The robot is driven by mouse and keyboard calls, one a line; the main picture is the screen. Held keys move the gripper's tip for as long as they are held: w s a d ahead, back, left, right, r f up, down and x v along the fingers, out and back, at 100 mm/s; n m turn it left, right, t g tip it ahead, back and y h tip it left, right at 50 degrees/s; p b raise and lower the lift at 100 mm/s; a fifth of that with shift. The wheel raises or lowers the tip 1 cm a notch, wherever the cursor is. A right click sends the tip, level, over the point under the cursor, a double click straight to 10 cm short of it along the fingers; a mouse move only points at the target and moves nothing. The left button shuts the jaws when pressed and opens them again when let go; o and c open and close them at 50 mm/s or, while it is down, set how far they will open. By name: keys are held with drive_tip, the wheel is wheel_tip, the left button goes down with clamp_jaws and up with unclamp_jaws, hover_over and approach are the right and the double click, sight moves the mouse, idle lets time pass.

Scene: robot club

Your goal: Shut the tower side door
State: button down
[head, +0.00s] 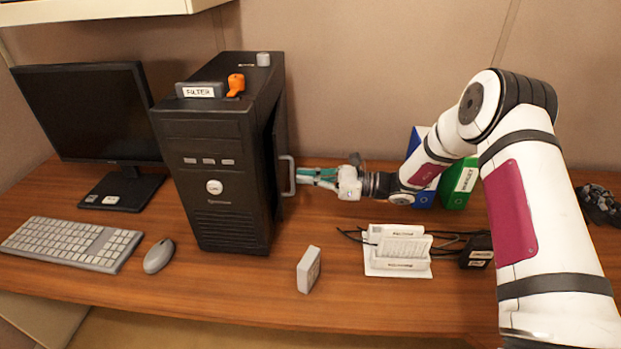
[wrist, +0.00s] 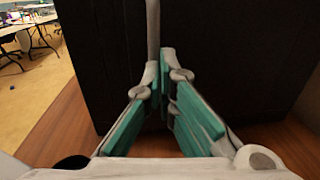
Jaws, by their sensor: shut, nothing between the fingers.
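The black computer tower (head: 212,175) stands upright on the desk. Its side door (head: 281,140) is on the right side and looks nearly flush, perhaps slightly ajar; the exact gap is hard to tell. A grey bar handle (head: 292,175) sticks out from the door. My gripper (head: 304,178) points left at the door, with its fingertips right beside the handle. In the wrist view the green-padded fingers (wrist: 159,75) are together and empty, just in front of the dark door panel (wrist: 230,60). The handle (wrist: 153,30) rises behind the fingertips there; whether they touch is unclear.
A filter box (head: 200,90), an orange item (head: 235,84) and a grey cylinder (head: 263,59) sit on the tower. A small white box (head: 309,270) and a router-like device (head: 398,252) with cables are in front. Binders (head: 459,183) stand behind my arm. Mouse (head: 158,256) at left.

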drive_tip(key=shift+s+a, duration=0.25)
drive_tip(key=shift+a, duration=0.5)
drive_tip(key=shift+s+a, duration=0.2)
drive_tip(key=shift+a, duration=0.5)
